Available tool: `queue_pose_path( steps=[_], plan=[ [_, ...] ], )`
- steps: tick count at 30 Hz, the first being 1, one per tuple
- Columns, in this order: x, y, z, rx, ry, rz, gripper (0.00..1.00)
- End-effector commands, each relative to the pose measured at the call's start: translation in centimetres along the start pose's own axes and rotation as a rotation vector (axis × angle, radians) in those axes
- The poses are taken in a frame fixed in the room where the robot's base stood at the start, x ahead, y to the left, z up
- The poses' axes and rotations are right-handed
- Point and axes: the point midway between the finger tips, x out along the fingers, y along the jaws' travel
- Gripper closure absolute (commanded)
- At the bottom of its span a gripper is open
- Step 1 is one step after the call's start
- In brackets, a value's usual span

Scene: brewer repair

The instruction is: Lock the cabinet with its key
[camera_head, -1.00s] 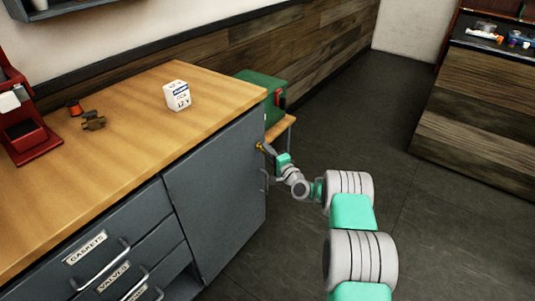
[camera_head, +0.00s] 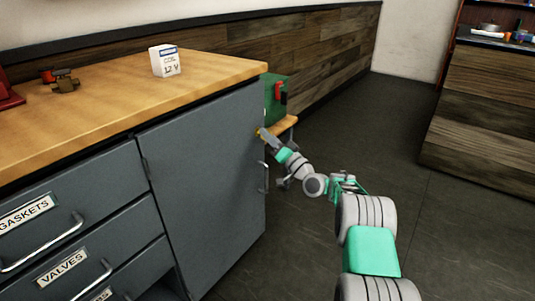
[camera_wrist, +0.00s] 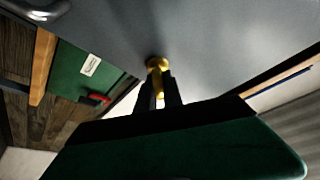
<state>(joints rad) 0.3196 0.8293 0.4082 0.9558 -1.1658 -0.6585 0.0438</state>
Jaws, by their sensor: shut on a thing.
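The grey cabinet door (camera_head: 205,170) is closed, flush under the wooden counter, with a bar handle (camera_head: 264,178) near its right edge. My gripper (camera_head: 265,137) is at the upper right of the door. In the wrist view my gripper (camera_wrist: 159,92) is shut on the brass key (camera_wrist: 158,63), whose far end meets the grey door face. The fingers hide part of the key. How deep the key sits in the lock, and the lock's inner state, cannot be seen.
A green box (camera_head: 276,98) with a red part stands on a low wooden bench (camera_head: 283,126) just beyond the cabinet. Drawers marked gaskets and valves (camera_head: 62,268) are at left. A white coil box (camera_head: 165,61) stands on the counter (camera_head: 120,95). Floor at right is open.

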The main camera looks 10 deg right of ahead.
Motion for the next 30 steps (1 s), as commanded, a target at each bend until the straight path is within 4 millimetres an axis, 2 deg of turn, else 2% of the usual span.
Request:
queue_pose_path(
  steps=[1, 15, 22, 30],
  plan=[
    [-0.35, 0.67, 0.81, -0.041, 0.000, -0.017, 1.00],
    [-0.04, 0.17, 0.14, -0.410, -0.003, -0.169, 1.00],
    [0.01, 0.07, 0.10, -0.520, -0.002, -0.215, 1.00],
    [0.02, 0.05, 0.10, -0.570, -0.002, -0.236, 1.00]
  ],
)
